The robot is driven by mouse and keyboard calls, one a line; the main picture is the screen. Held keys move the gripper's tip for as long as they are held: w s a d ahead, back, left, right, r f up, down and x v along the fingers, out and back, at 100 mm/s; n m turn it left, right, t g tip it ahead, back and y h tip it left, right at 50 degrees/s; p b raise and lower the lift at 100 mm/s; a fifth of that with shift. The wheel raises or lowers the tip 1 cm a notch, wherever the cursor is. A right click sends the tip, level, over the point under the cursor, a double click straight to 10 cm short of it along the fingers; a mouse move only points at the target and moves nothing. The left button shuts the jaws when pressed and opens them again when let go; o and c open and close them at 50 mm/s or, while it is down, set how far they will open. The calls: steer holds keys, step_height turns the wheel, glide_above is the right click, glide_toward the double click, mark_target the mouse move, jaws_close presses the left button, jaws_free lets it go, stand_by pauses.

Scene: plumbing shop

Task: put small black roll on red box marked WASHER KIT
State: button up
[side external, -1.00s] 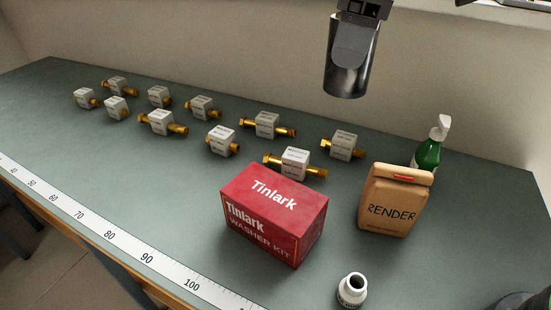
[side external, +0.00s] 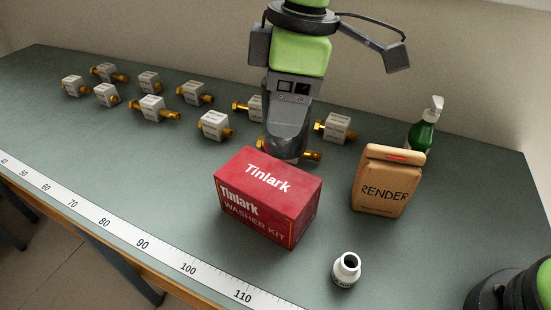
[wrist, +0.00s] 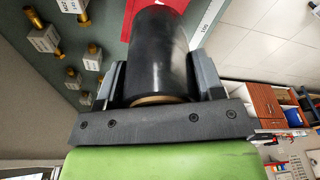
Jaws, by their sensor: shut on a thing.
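The red WASHER KIT box (side external: 253,219) stands on the green bench in the side view, its top bare. A sliver of red at the top of the wrist view (wrist: 130,18) looks like this box, partly behind the roll. My gripper (side external: 287,128) points down at the far edge of the box in the side view. In the wrist view its two fingers are shut around the sides of the black roll (wrist: 158,50). In the side view the roll is a dark shape at the gripper's lower end, largely covered by the finger. Its height above the box is hard to tell.
A tan RENDER bag (side external: 385,185) and a green spray bottle (side external: 421,136) stand right of the box. A small white pot (side external: 346,270) is in front. Several white blocks with brass fittings (side external: 152,108) spread behind and left. A measuring strip (side external: 142,244) runs along the front edge.

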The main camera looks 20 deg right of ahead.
step_height(320, 180, down, 7)
steer(key=shift+f, duration=0.15)
stand_by(0.4)
steer(key=shift+f, duration=0.15)
steer(key=o, duration=1)
step_height(320, 180, up, 12)
steer(key=d, duration=0.1)
steer(key=shift+s+d, duration=0.35)
